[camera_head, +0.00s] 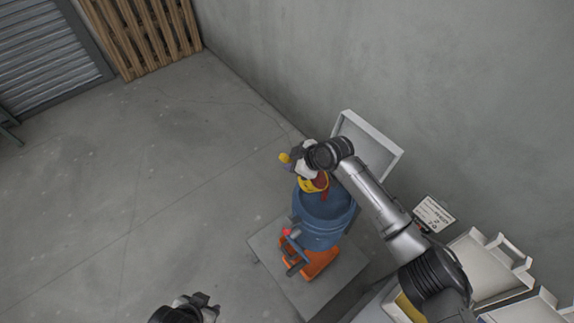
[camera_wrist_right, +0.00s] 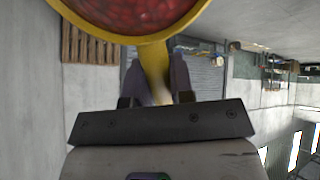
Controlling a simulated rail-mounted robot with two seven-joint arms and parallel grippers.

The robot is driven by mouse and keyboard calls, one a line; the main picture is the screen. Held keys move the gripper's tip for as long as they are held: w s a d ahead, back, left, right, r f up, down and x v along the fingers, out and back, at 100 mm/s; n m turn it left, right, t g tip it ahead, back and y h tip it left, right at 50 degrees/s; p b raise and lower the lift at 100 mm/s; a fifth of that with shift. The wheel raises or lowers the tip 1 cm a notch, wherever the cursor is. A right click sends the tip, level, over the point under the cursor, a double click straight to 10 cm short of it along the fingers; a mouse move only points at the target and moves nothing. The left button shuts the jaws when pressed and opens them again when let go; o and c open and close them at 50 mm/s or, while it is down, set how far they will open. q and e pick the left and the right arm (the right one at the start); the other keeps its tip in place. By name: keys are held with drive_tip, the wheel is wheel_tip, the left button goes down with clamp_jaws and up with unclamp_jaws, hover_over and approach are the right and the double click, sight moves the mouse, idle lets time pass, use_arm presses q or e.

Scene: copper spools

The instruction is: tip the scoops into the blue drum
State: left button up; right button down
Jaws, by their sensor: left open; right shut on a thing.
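The blue drum (camera_head: 318,234) stands with its open top facing up. My right gripper (camera_head: 299,160) is shut on the handle of a yellow scoop (camera_head: 311,187), which is at the far rim of the drum. In the right wrist view the scoop's yellow bowl (camera_wrist_right: 196,17) holds a red, grainy load (camera_wrist_right: 135,12), and its handle (camera_wrist_right: 156,75) runs down between the fingers. Whether any of the load is inside the drum is hard to tell. My left gripper (camera_head: 203,303) is open and empty at the bottom edge, away from the drum.
An orange part (camera_head: 322,263) is at the drum's foot, on a grey slab (camera_head: 268,247). A white-framed panel (camera_head: 388,146) stands behind the drum by the wall. White bins (camera_head: 482,262) and a sign (camera_head: 433,214) are at right. The floor at left is clear.

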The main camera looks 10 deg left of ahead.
drive_tip(key=d+y+b, duration=0.1)
drive_tip(key=d+r+y+b, duration=0.1)
drive_tip(key=y, duration=0.1)
drive_tip(key=shift+d+r, duration=0.1)
drive_tip(key=shift+d, duration=0.2)
drive_tip(key=d+f+m+t+y+b, duration=0.1)
drive_tip(key=d+y+b, duration=0.7)
drive_tip(key=b, duration=1.8)
drive_tip(key=shift+d+f+m+t+y, duration=0.3)
drive_tip(key=shift+d+f+m+y, duration=0.25)
drive_tip(key=shift+f, duration=0.4)
drive_tip(key=shift+d, duration=0.1)
drive_tip(key=shift+f+h+b, duration=0.1)
drive_tip(key=shift+h+b, duration=0.15)
drive_tip(key=shift+b, duration=0.1)
